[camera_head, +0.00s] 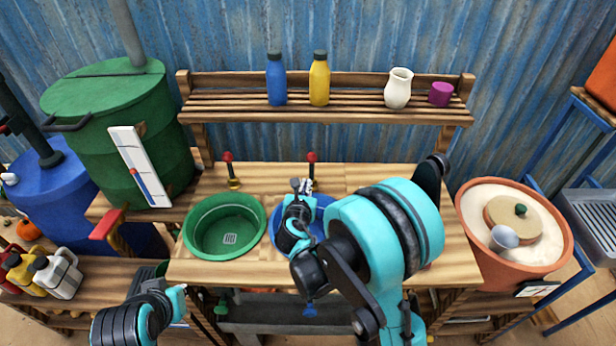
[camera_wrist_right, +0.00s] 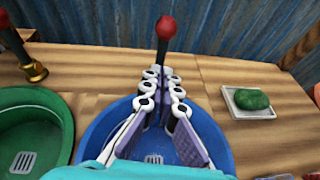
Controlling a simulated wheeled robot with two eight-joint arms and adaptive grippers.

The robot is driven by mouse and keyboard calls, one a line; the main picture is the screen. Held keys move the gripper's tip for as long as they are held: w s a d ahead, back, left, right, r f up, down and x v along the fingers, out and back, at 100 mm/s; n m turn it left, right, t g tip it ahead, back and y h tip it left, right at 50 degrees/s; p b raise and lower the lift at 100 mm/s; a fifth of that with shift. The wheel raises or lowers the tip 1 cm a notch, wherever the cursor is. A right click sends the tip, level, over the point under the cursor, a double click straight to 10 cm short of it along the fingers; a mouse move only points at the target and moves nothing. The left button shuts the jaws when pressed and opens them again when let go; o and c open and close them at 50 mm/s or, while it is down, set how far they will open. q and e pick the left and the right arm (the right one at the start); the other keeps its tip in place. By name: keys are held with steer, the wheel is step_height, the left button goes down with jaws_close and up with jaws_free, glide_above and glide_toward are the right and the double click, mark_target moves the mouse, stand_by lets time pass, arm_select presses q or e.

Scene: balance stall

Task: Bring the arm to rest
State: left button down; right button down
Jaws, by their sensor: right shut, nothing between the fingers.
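My right gripper (camera_head: 301,187) is over the blue basin (camera_head: 325,203), close to the red-knobbed lever (camera_head: 312,158) behind it. In the right wrist view, its fingers (camera_wrist_right: 163,75) are shut with nothing between them, and the lever's red knob (camera_wrist_right: 166,27) rises just beyond the tips. I cannot tell whether they touch the lever. My right arm hides much of the blue basin in the head view. My left arm (camera_head: 145,315) is low at the left, beside the counter; its fingers do not show.
A green basin (camera_head: 190,240) is set left of the blue one, with another red-knobbed lever (camera_head: 229,170) behind. A soap dish (camera_wrist_right: 235,112) lies at the right. The shelf (camera_head: 350,98) holds bottles, a white jug and a purple cup. A terracotta tub (camera_head: 480,265) stands right.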

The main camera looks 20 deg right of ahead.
steer(key=v, duration=0.4)
steer(key=shift+s+a+r+p, duration=0.1)
steer(key=shift+s+r+p, duration=0.05)
steer(key=shift+s+p, duration=0.2)
